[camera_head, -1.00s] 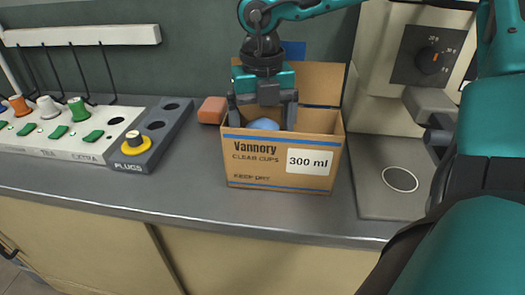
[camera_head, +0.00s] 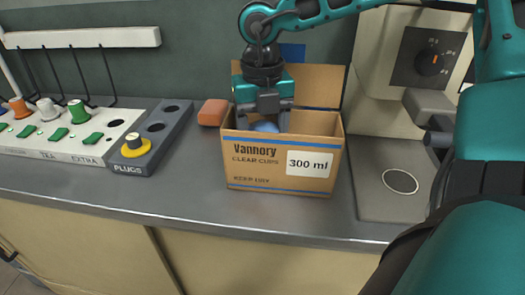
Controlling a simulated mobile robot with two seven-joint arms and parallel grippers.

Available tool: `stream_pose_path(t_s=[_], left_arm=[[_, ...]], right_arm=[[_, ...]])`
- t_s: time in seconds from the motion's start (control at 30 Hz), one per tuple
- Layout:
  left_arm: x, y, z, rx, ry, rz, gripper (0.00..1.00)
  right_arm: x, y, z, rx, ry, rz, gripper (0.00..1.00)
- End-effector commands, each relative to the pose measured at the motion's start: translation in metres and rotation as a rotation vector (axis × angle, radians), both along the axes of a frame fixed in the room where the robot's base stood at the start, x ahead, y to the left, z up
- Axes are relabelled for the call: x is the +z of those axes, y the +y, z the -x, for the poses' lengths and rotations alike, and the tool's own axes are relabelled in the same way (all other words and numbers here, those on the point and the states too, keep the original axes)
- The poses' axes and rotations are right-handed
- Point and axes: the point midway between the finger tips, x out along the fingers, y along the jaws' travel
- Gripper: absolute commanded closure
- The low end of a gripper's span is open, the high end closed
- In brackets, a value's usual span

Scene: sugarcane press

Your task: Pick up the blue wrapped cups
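The blue wrapped cups (camera_head: 266,126) show as a small rounded blue top inside the open cardboard box (camera_head: 250,176). The rest of them is hidden by the box's front wall. My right gripper (camera_head: 264,121) points straight down into the box, with one finger on each side of the blue top. The fingers appear to press against its sides, and their tips are partly hidden behind the front wall. My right arm comes in from the right and over the top. My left gripper is not in view.
An orange-brown block (camera_head: 212,112) stands left of the box. Further left are a grey plugs tray (camera_head: 158,142) and a white panel (camera_head: 88,148) with coloured plugs. A beige machine (camera_head: 385,85) stands on the right. The counter in front of the box (camera_head: 200,208) is clear.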

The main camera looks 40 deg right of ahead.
Motion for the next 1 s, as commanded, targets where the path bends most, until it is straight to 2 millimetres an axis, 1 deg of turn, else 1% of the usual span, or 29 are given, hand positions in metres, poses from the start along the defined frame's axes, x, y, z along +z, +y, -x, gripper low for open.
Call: stream_pose_path(t_s=[0.03, 0.2, 0.43, 0.57, 0.67, 0.77, 0.87, 1.0], left_arm=[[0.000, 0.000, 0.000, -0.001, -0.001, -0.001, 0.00], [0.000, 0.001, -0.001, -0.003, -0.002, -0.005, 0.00], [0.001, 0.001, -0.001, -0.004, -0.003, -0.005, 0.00], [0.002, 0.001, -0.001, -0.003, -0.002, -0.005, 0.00], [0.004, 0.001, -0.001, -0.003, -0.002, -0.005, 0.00], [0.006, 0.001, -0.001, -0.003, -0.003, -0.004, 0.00], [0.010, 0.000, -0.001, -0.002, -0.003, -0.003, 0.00], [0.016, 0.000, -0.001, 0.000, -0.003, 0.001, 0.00]], right_arm=[[0.000, 0.000, 0.000, 0.000, -0.001, 0.000, 0.71], [0.000, 0.000, 0.000, 0.000, -0.001, 0.000, 0.87], [0.001, 0.000, 0.000, 0.000, -0.001, 0.000, 0.88], [0.005, 0.000, -0.001, 0.000, -0.003, 0.001, 0.88], [0.014, 0.000, -0.001, 0.000, -0.003, 0.002, 0.88], [0.029, 0.000, -0.001, -0.001, -0.006, 0.002, 0.88], [0.048, 0.000, -0.001, -0.001, -0.007, 0.002, 0.88], [0.079, 0.000, -0.001, -0.001, -0.007, 0.003, 0.88]])
